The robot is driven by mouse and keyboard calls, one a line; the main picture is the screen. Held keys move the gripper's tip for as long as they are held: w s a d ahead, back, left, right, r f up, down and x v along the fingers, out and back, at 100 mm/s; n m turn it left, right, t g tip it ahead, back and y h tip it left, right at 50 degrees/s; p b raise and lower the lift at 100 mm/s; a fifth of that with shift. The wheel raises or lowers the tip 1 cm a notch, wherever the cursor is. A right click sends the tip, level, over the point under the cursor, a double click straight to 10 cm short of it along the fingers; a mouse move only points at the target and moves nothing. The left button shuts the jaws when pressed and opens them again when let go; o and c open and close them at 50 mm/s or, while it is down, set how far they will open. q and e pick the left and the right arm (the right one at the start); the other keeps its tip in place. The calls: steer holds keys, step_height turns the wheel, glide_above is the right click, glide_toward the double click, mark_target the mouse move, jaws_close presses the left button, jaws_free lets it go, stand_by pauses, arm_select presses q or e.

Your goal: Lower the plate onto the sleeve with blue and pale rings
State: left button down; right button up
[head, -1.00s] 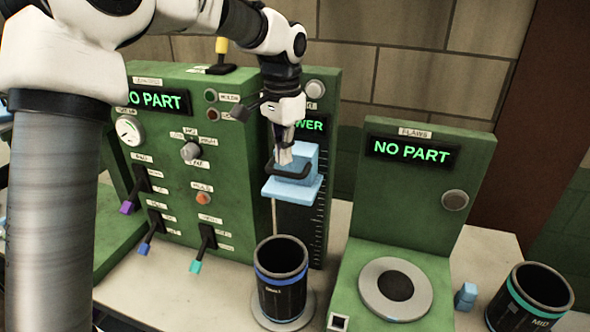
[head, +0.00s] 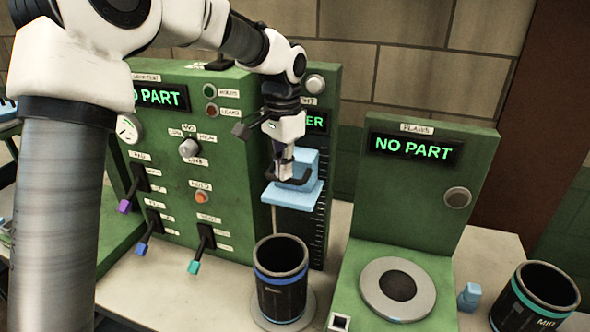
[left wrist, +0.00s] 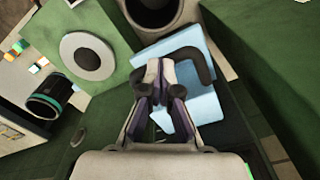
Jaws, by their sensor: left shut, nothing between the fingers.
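The pale blue plate (head: 292,198) with a dark handle hangs in front of the green press panel, above the sleeve and apart from it. The black sleeve (head: 282,290) stands upright on a round base, with a blue ring near its top and a paler ring near its bottom. My left gripper (head: 282,172) points down at the plate's handle. In the left wrist view, its fingers (left wrist: 160,72) are shut and empty, over the plate (left wrist: 205,110) and beside the dark handle (left wrist: 190,58). Whether they touch the handle is unclear. My right gripper is not in view.
A green station (head: 425,190) reading "NO PART" stands to the right, with a grey ring (head: 372,293) on its base. Another black sleeve (head: 537,298) with a teal ring stands at the far right, near a small blue piece (head: 469,296). Levers stick out at the left.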

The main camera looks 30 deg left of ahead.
mark_target(285, 206)
arm_select(q)
step_height(285, 206, down, 11)
steer(key=b, duration=0.4)
steer(key=shift+r+b, duration=0.2)
steer(key=shift+b, duration=0.1)
stand_by(0.8)
steer(key=shift+r, duration=0.1)
step_height(285, 206, up, 8)
steer(key=p, duration=0.8)
stand_by(0.3)
